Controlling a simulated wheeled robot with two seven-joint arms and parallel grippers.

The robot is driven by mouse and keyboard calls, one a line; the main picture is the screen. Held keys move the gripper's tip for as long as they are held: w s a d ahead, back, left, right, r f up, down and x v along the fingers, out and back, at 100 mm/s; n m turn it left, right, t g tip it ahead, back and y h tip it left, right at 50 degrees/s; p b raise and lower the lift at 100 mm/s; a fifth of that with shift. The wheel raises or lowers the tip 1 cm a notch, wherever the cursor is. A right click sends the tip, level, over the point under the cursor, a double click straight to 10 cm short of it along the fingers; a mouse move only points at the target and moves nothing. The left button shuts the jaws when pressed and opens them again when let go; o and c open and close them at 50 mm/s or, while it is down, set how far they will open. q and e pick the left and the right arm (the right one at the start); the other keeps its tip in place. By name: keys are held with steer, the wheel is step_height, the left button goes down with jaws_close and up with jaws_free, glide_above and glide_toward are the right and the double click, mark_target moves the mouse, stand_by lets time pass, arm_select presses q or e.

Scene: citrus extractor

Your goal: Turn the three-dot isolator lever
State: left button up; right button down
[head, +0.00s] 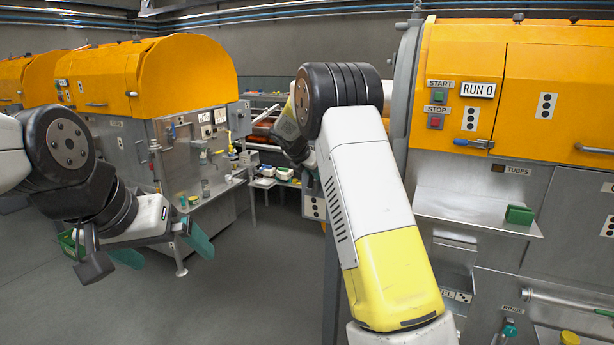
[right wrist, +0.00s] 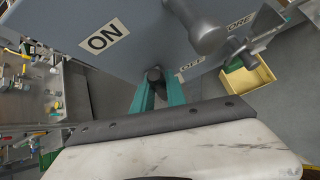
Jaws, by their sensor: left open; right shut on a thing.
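In the right wrist view, my right gripper (right wrist: 158,92) has its teal fingers closed on a dark round-ended grip (right wrist: 154,75), which I take to be the isolator lever's end. It stands in front of a grey panel (right wrist: 130,62) with an ON label (right wrist: 103,37) and a partly covered OFF label (right wrist: 190,72). A grey shaft with a rounded knob (right wrist: 207,36) is beside it; how they join is unclear. In the head view my right arm mostly hides that gripper. A dotted plate (head: 314,207) shows there. My left gripper (head: 164,251) is open and empty.
The orange-topped machine (head: 530,80) with START and STOP buttons stands at the right. Another orange machine (head: 175,75) is at the left. A yellow box (right wrist: 250,78) lies below the grey panel. The floor (head: 255,290) between the machines is clear.

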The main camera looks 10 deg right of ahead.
steer(key=shift+w+a+n+g+h, duration=0.4)
steer(key=shift+a+h, duration=0.15)
steer(key=shift+h, duration=0.15)
steer(key=c, duration=1.3)
jaws_free()
steer(key=shift+c, duration=0.2)
steer(key=v, duration=0.8)
